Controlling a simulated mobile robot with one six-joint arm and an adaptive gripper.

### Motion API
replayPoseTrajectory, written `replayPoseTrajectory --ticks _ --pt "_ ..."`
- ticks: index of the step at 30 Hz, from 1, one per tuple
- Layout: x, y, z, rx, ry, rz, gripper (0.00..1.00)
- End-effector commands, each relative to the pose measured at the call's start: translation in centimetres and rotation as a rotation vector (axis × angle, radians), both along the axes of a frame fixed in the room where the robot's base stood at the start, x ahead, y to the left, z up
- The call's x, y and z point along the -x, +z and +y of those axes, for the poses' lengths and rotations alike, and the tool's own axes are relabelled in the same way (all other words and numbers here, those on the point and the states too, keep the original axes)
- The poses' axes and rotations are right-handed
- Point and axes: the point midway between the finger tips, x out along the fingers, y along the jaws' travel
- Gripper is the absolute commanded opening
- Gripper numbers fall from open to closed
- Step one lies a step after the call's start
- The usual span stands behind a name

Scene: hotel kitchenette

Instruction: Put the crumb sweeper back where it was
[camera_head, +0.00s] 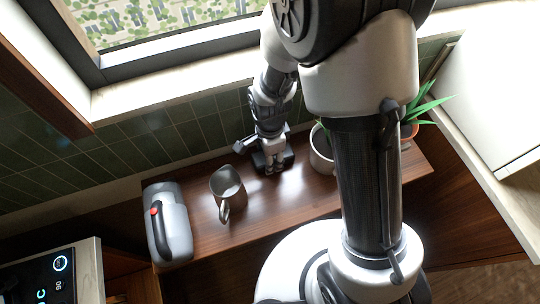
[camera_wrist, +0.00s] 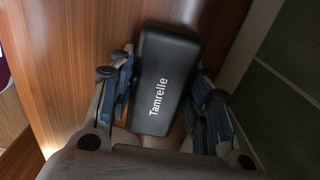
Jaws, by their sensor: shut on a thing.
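The crumb sweeper appears to be a dark, rounded block, lettered "Tamrelle" in the wrist view (camera_wrist: 168,75). In the head view the dark block (camera_head: 286,158) is at the back of the wooden counter, by the tiled wall. My gripper (camera_head: 270,152) reaches down over it. In the wrist view my gripper (camera_wrist: 163,82) has a blue-padded finger on each side of the block and is shut on it. The block is at or just above the wood; I cannot tell if it touches. Its near end is partly hidden by my gripper.
A metal pitcher (camera_head: 228,190) stands left of the block, and a grey appliance (camera_head: 173,225) with a black handle and red button is farther left. A metal pot (camera_head: 321,155) is close on the right. A potted plant (camera_head: 409,130) is partly hidden by my arm.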

Motion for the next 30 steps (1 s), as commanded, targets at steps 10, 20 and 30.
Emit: replayPoseTrajectory --ticks 10,20,30 --pt "0.0 -0.3 0.0 0.0 0.0 0.0 0.57" --pt "0.0 -0.3 0.0 0.0 0.0 0.0 0.65" --pt "-0.1 2.8 0.0 -0.001 0.0 -0.004 0.65"
